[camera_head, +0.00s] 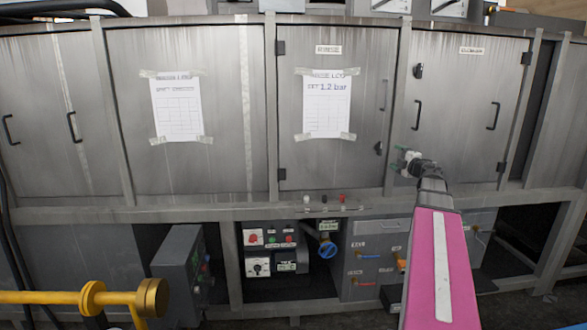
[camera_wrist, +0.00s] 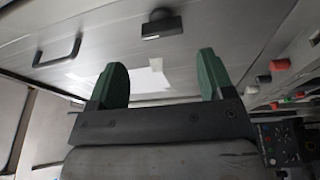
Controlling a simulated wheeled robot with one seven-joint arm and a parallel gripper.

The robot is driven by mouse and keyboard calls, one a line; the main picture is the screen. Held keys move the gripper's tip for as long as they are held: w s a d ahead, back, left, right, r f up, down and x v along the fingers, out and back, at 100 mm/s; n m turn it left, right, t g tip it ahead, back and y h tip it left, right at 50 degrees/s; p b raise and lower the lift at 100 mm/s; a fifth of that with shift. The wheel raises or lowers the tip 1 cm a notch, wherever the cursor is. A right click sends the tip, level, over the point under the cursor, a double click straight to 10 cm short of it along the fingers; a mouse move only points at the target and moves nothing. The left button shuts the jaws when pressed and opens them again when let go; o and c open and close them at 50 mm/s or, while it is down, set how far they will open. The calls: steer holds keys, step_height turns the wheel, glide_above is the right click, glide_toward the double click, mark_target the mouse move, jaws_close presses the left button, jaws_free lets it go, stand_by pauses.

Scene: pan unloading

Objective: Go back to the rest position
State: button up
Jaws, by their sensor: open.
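My gripper (camera_head: 402,156) is raised in front of the grey metal cabinet, before the right-hand doors in the head view. My pink arm reaches up to it from the lower right. In the wrist view my gripper (camera_wrist: 161,80) shows two green fingers spread well apart with nothing between them. Beyond the fingers is a cabinet door with a black handle (camera_wrist: 58,52) and a dark latch (camera_wrist: 162,27). I cannot tell from these frames how far the fingertips are from the door.
Two taped paper sheets (camera_head: 177,107) (camera_head: 327,103) hang on the cabinet doors. Below are a switch panel (camera_head: 271,251), a blue valve wheel (camera_head: 327,250) and a grey control box (camera_head: 181,274). A yellow pipe (camera_head: 60,297) crosses the lower left. Small red and black knobs line the ledge (camera_head: 260,211).

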steer(key=s+a+f+m+g+h, duration=0.2)
steer(key=a+f+m+h, duration=0.15)
steer(key=f+m, duration=0.35)
steer(key=s+a+f+m+g+h, duration=0.1)
steer(key=a+f+m+g+h, duration=0.1)
steer(key=f+m+h, duration=0.45)
steer(key=s+a+f+m+g+h, duration=0.1)
steer(key=s+a+f+m+g, duration=0.2)
steer(key=f, duration=0.6)
steer(key=s+a+f+m+g+y, duration=0.4)
steer(key=s+a+f+g, duration=0.6)
steer(key=s+a+f, duration=0.7)
steer(key=shift+s+a+f+g+y, duration=0.25)
steer(key=shift+s+a+g+y, duration=0.25)
steer(key=shift+s+a, duration=0.6)
